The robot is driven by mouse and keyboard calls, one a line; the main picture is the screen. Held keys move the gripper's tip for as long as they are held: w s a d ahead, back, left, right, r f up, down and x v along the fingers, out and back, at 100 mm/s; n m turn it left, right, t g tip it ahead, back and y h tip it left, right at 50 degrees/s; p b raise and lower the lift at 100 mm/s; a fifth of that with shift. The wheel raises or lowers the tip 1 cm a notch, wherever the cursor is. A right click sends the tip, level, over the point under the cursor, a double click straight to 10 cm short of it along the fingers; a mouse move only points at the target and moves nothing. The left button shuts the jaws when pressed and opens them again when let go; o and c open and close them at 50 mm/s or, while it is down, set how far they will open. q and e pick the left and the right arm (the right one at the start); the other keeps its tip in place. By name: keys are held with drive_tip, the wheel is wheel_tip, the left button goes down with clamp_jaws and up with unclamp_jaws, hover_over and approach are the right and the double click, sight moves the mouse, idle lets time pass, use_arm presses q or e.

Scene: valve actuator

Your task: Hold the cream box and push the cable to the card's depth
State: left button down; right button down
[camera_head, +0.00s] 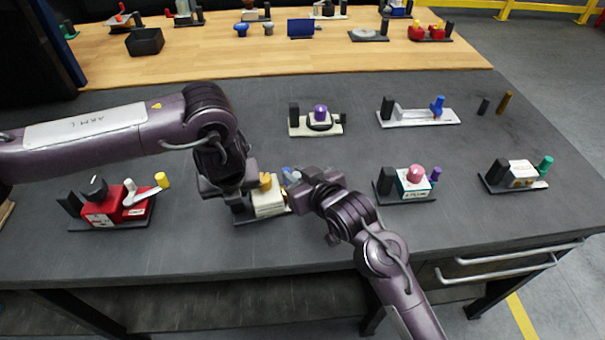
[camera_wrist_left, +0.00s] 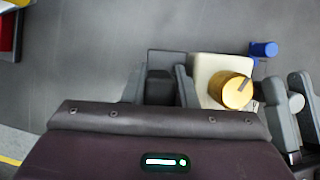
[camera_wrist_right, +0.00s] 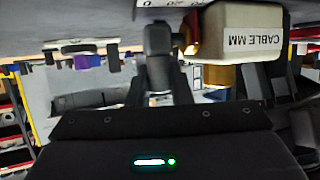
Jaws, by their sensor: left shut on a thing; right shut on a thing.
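The cream box (camera_head: 268,206) stands on a dark base on the grey bench, with a yellow knob (camera_head: 265,181) on top. The right wrist view shows its "CABLE MM" label (camera_wrist_right: 252,38). My left gripper (camera_head: 230,188) is shut on the dark block (camera_wrist_left: 160,88) beside the box. My right gripper (camera_head: 303,190) is at the box's other side, shut on a dark-and-grey cylindrical piece, which seems to be the cable (camera_wrist_right: 158,40); its grey end (camera_wrist_left: 296,102) shows in the left wrist view. A white card with numbers (camera_wrist_right: 168,3) is partly cut off. The cable's depth cannot be read.
A blue peg (camera_wrist_left: 264,49) stands behind the box. A red fixture (camera_head: 118,207) is to the left, a pink-knobbed white one (camera_head: 412,182) to the right. Purple- (camera_head: 318,118) and blue-handled (camera_head: 420,115) fixtures stand behind. Bare bench lies between them.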

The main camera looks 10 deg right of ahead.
drive_tip(key=c, duration=1.3)
unclamp_jaws()
